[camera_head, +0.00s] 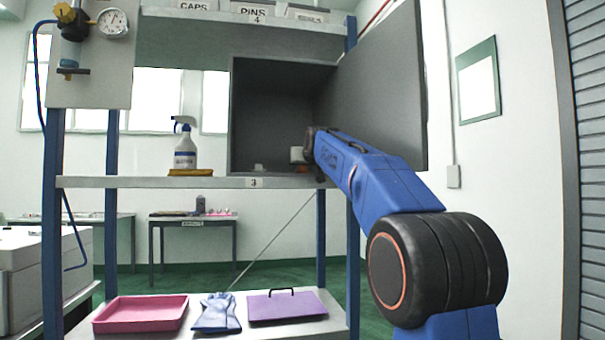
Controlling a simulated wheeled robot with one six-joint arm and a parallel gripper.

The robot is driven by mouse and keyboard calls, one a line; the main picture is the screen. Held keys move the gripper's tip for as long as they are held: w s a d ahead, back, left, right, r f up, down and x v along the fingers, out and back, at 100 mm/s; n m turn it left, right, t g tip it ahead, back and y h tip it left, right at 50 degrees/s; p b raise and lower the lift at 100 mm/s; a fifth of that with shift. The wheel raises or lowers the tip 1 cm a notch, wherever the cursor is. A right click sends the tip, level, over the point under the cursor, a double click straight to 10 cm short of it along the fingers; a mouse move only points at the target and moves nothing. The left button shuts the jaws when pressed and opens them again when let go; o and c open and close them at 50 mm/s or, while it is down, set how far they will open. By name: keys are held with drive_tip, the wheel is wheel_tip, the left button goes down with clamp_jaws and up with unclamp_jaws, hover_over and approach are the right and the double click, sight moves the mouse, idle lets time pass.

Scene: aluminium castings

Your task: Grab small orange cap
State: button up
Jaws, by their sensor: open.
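My blue arm (365,180) reaches up and left to the open grey cabinet (262,110) on the shelf marked 3. The dark end of my arm is in front of the cabinet's right side. My gripper's fingers cannot be made out there, hidden by the arm or lost in the dark. A small pale item (258,167) lies on the cabinet floor. A small pale block (297,154) shows right beside the arm's end; I cannot tell what it is.
The cabinet's door (385,90) stands open to the right, behind my arm. A spray bottle (185,148) stands on the shelf left of the cabinet. Below are a pink tray (140,314), blue gloves (216,314) and a purple lid (287,307).

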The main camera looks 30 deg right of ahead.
clamp_jaws()
idle(0.3)
wheel_tip(320, 180, up, 10)
drive_tip(key=shift+f, duration=0.25)
drive_tip(key=shift+a+r, duration=0.1)
